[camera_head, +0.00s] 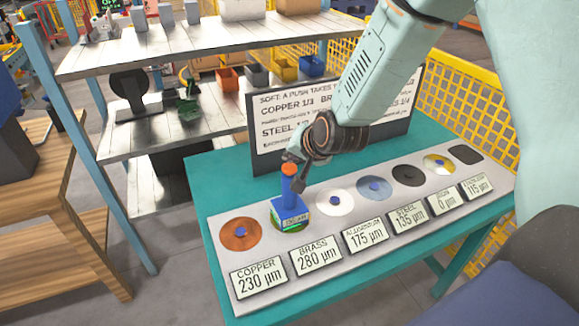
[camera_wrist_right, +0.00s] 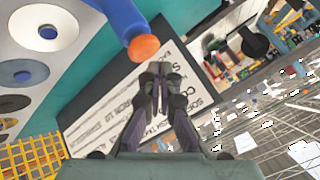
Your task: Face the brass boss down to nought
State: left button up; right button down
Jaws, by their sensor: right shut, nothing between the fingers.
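A blue block tool with a blue post and an orange cap (camera_head: 289,169) stands upright over the brass disc (camera_head: 274,226), in the second place of the pale panel, and hides most of that disc. The display (camera_head: 319,256) in front of it reads BRASS 280 µm. My right gripper (camera_head: 291,158) is shut and empty, with its fingertips close to the orange cap. In the right wrist view the shut fingertips (camera_wrist_right: 160,80) sit just beside the orange cap (camera_wrist_right: 144,47); I cannot tell whether they touch it. My left gripper is not in view.
A copper disc (camera_head: 240,234) reading 230 µm lies to the left. An aluminium disc (camera_head: 334,209) reading 175 µm and further discs lie to the right. A text board (camera_head: 275,130) stands behind on the teal table (camera_head: 216,166). Grey shelves (camera_head: 130,45) stand at the back left.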

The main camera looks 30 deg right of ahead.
aim_at(292, 168)
jog(key=shift+f, duration=0.15)
jog(key=shift+a+f+b, duration=0.1)
jog(key=shift+f+b, duration=0.15)
jog(key=shift+b, duration=0.05)
jog(key=shift+s+f+b, duration=0.1)
jog(key=shift+f+b, duration=0.5)
jog(key=shift+f, duration=0.15)
dwell(1.0)
jog(key=shift+r, duration=0.1)
jog(key=shift+r+p, duration=1.05)
jog(key=shift+r, duration=0.05)
notch_tip(292, 168, up, 5)
jog(key=p, duration=0.4)
jog(key=shift+r, duration=0.1)
dwell(0.8)
